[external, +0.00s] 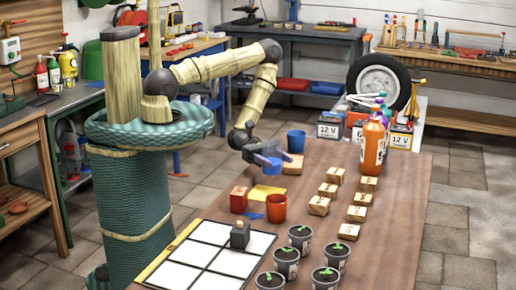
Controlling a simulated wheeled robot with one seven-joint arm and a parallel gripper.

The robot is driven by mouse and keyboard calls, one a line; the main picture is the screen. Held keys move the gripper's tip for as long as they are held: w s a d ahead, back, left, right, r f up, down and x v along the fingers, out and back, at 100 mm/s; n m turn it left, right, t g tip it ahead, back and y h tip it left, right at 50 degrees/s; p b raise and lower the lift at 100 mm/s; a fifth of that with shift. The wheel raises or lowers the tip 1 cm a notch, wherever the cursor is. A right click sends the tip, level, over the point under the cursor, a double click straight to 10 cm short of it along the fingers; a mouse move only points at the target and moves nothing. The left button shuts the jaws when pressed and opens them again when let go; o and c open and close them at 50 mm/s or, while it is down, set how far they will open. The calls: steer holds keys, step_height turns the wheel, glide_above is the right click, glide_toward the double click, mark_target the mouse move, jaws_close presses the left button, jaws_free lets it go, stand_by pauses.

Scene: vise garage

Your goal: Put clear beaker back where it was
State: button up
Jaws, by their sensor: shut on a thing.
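My gripper (270,157) is at the end of the arm, low over the left part of the brown table. It is shut on a small bluish thing that is partly hidden by the fingers. I cannot make out whether this is the clear beaker, and no clear beaker shows plainly elsewhere. A blue block or similar blue shape (272,168) shows just below the fingers. A blue cup (296,141) stands just right of and beyond my gripper.
Several wooden blocks (327,190) stand to the right, with orange bottles (373,147) behind. A white grid board (208,256) and potted seedlings (287,261) fill the front.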

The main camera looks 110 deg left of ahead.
mark_target(275, 175)
steer(key=shift+f, duration=0.4)
steer(key=shift+f, duration=2.05)
steer(key=shift+f, duration=0.15)
steer(key=o, duration=1.1)
